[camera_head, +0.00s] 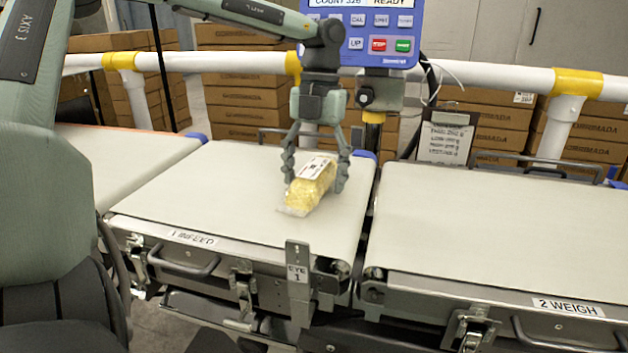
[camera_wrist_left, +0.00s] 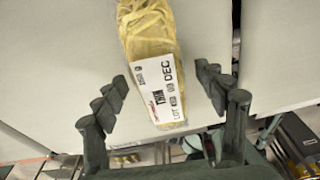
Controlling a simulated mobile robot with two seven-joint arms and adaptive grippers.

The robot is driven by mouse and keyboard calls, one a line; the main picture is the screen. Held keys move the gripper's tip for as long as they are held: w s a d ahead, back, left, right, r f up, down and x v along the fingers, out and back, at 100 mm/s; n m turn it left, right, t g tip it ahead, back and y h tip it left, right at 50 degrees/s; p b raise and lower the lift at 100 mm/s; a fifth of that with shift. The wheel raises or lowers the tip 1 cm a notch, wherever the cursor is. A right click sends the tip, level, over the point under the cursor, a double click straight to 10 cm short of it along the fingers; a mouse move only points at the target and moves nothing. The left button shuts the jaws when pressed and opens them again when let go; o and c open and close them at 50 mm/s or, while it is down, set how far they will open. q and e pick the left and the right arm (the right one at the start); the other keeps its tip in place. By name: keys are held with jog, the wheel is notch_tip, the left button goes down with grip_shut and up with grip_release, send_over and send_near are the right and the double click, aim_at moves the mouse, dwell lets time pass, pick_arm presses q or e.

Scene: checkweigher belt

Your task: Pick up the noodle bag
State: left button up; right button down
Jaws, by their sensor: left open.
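The noodle bag (camera_head: 312,188) is a clear bag of yellow noodles with a white label. It lies on the infeed belt (camera_head: 190,190), toward its right side. My left gripper (camera_head: 316,182) is open and points down over the bag, with one finger on each side of it. In the left wrist view the noodle bag (camera_wrist_left: 155,50) lies between the open fingers of the left gripper (camera_wrist_left: 165,92), with a visible gap on both sides. Its printed label faces up. My right gripper is not in view.
The weigh belt (camera_head: 500,220) is to the right, across a narrow gap. An eye sensor post (camera_head: 297,275) stands at the infeed belt's front edge. A blue control panel (camera_head: 365,35) and a white guard rail (camera_head: 480,75) are behind, with stacked cartons (camera_head: 245,98) beyond.

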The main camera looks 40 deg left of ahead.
aim_at(316, 167)
pick_arm(q)
jog(key=c, duration=1.5)
notch_tip(316, 167, up, 10)
jog(key=shift+f, duration=0.15)
jog(key=shift+w+d, duration=0.1)
